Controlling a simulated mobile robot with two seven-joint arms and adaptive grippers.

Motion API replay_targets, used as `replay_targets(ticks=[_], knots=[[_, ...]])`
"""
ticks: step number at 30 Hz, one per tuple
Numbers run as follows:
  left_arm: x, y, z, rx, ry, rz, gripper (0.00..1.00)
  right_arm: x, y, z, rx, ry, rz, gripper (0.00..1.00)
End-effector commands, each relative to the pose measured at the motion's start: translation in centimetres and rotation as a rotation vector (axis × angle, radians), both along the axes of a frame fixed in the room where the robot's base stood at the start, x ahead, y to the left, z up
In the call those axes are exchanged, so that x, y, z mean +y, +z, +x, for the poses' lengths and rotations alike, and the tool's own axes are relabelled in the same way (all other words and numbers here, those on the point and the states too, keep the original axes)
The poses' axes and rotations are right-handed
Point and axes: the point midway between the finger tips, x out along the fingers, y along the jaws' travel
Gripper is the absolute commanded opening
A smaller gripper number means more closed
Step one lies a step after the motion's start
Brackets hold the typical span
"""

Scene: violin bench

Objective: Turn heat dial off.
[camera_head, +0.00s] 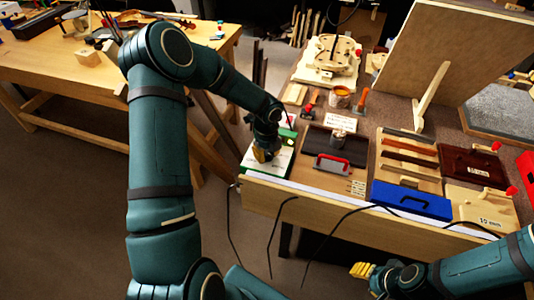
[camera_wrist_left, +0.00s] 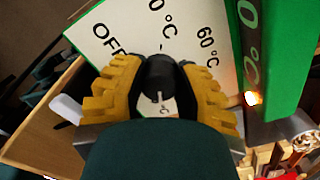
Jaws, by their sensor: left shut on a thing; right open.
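The heat dial (camera_wrist_left: 160,75) is a black knob on a white panel (camera_wrist_left: 105,32) marked OFF and with several °C labels. Its white line lies on the lower side in the left wrist view, near a partly hidden °C label; OFF is at upper left. My left gripper (camera_wrist_left: 162,88) has its yellow fingers on both sides of the knob, shut on it. In the head view my left gripper (camera_head: 264,154) is over the white and green heat unit (camera_head: 283,163) and hides the dial. My right gripper (camera_head: 362,270) is open and empty, in front of the bench.
A green block with a display (camera_wrist_left: 283,60) rises right beside the dial, with a small glowing light. A red-handled tool (camera_head: 331,166), a blue box (camera_head: 410,200) and a small jar (camera_head: 340,97) are on the bench. Black cables hang over its front edge.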

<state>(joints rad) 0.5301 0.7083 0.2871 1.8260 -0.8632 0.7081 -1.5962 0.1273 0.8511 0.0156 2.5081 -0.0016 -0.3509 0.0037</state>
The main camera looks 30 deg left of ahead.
Motion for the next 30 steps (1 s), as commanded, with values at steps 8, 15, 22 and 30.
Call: replay_targets(ticks=[8,15,22,30], knots=[[0.1,0.0,0.0,-0.001,0.214,0.002,0.00,0.0,-0.3,0.0,-0.001,0.000,0.000,0.47],[0.1,0.0,0.0,-0.002,0.442,0.001,0.00,0.0,-0.6,0.1,-0.003,-0.001,0.000,0.47],[0.1,-0.1,-0.1,-0.001,0.662,0.002,0.00,0.0,-1.0,0.2,-0.004,0.000,-0.001,0.47],[0.1,-0.1,-0.2,-0.001,0.919,0.002,0.00,0.0,-1.5,0.3,-0.007,-0.002,-0.001,0.47]])
